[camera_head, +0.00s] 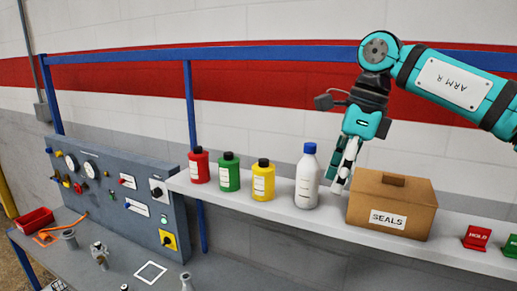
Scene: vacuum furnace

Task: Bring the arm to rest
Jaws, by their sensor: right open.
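My right gripper (344,165) hangs from the teal arm that comes in from the right, its fingers pointing down. It is open, with nothing seen between its fingers. It is between a white bottle with a blue cap (307,178) on its left and a brown box labelled SEALS (390,204) on its right, close above the shelf (330,218). I cannot tell whether the fingers touch the box or the shelf. My left gripper is not in view.
Red (199,166), green (229,173) and yellow (263,181) bottles stand left on the shelf. A red HOLD sign (477,238) stands at right. Below left are a control panel (115,195) and a bench with a red bin (34,221). A blue rail (270,53) runs behind.

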